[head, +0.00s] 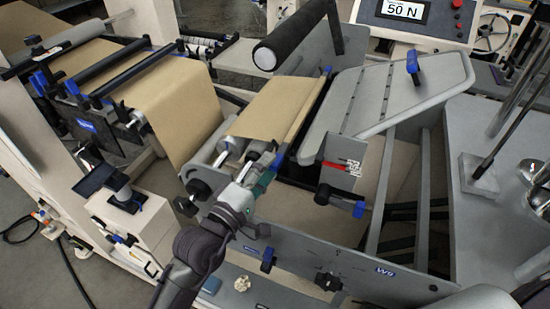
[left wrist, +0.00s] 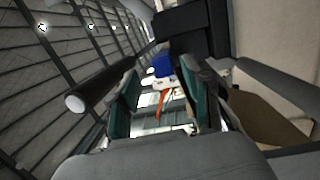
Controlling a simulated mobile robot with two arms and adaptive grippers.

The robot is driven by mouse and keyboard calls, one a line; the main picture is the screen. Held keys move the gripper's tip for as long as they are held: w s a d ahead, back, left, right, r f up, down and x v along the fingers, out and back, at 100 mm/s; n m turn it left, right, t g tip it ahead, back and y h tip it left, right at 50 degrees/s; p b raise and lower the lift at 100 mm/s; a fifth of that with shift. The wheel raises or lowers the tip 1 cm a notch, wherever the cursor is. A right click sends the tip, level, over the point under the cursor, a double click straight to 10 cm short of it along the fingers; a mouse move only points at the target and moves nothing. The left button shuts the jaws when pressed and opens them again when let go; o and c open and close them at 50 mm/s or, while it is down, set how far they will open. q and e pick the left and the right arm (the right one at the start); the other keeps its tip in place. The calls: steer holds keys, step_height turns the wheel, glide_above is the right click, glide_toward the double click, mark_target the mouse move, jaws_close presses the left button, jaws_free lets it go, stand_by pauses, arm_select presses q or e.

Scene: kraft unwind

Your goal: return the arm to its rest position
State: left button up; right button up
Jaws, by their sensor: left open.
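My left arm (head: 190,255) comes in from the bottom of the head view and reaches up over the front side plate of the machine. My left gripper (head: 262,168) is at the near end of the rollers, beside the brown kraft web (head: 275,108). In the left wrist view the gripper (left wrist: 160,98) has its two teal-padded fingers apart, with nothing held between them. A dark roller with a pale end (left wrist: 88,95) shows left of the fingers. Whether the gripper touches the rollers cannot be told. My right gripper is in neither view.
A black roller (head: 292,35) stands above the web. A grey sloped plate (head: 385,95) with a blue knob is to the right. A black knob (head: 188,206) juts out left of the gripper. A display reading 50 N (head: 403,10) is at the top.

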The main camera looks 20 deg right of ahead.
arm_select(q)
steer(key=s+a+r+n+t+y, duration=0.1)
steer(key=a+r+n+t+y, duration=0.35)
steer(key=a+n, duration=0.75)
steer(key=s+a+r+n+t+y, duration=0.1)
steer(key=a+r+n+t+y, duration=0.45)
steer(key=n, duration=1.05)
steer(key=s+a+f+n+g+y, duration=0.1)
steer(key=a+f+n+g+y, duration=0.2)
steer(key=a+f+n+y, duration=0.45)
steer(key=s+a+f+n+g+y, duration=0.15)
steer(key=a+f+n+g, duration=0.3)
steer(key=a+n, duration=0.65)
steer(key=s+f+n+g+h, duration=0.1)
steer(key=s+f+n+g, duration=0.5)
steer(key=s+f+n, duration=0.35)
steer(key=s+d+f+n+g+h, duration=0.45)
steer(key=s+f+n, duration=0.2)
steer(key=s, duration=0.35)
step_height(320, 180, down, 28)
steer(key=s+g, duration=0.1)
steer(key=g, duration=0.1)
steer(key=s+a+f+g, duration=0.1)
steer(key=s+a+f, duration=0.2)
steer(key=s+f, duration=1.2)
steer(key=shift+s+f+m+b, duration=0.35)
steer(key=shift+s+m, duration=0.1)
steer(key=shift+s, duration=0.3)
